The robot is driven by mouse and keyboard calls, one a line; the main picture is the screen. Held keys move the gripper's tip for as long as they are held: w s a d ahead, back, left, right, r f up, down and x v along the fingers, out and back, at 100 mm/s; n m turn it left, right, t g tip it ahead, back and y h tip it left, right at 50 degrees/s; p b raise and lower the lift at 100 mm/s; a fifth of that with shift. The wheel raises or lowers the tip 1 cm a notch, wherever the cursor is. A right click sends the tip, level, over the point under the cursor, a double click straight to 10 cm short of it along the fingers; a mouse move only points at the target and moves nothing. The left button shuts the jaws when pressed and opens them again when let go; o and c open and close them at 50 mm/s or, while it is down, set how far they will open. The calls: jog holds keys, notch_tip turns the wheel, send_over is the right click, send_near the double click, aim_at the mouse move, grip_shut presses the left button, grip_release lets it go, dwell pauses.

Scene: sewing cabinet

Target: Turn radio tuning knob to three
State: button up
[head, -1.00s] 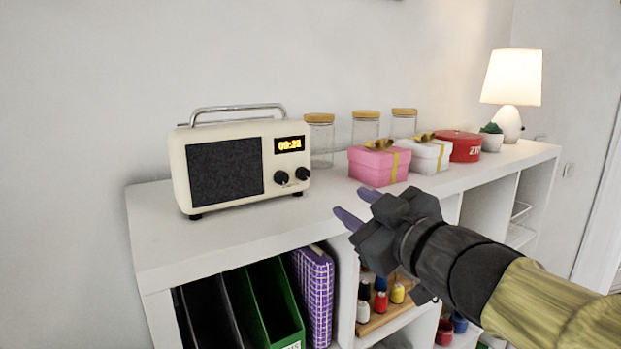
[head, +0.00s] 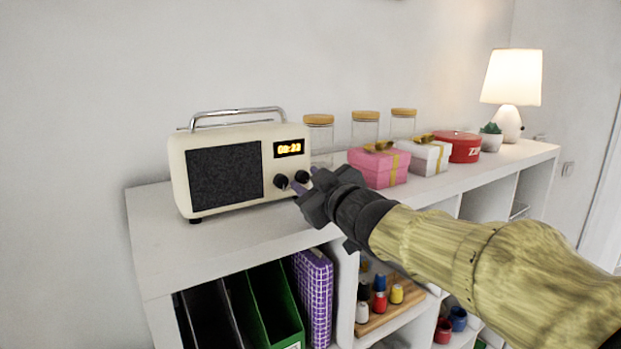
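The cream radio (head: 178,172) stands upright on the left part of the white cabinet top, with a dark speaker grille, a silver handle and a lit orange display (head: 288,149). Two black knobs sit below the display: the left knob (head: 281,181) and the right knob (head: 302,177). Their pointer marks and any numbers are too small to read. My gripper (head: 306,180) is in front of the right knob, its two purple fingertips apart, one at the knob's lower left and one at its upper right. I cannot tell whether they touch it.
Pink (head: 372,170) and white (head: 428,157) gift boxes stand right of the radio, with glass jars (head: 365,131) behind. A red tin (head: 460,147), small plant and lamp (head: 511,80) are farther right. The white cabinet top (head: 230,235) is clear before the radio.

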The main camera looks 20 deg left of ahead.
jog(key=shift+w+a, duration=0.2)
jog(key=c, duration=0.7)
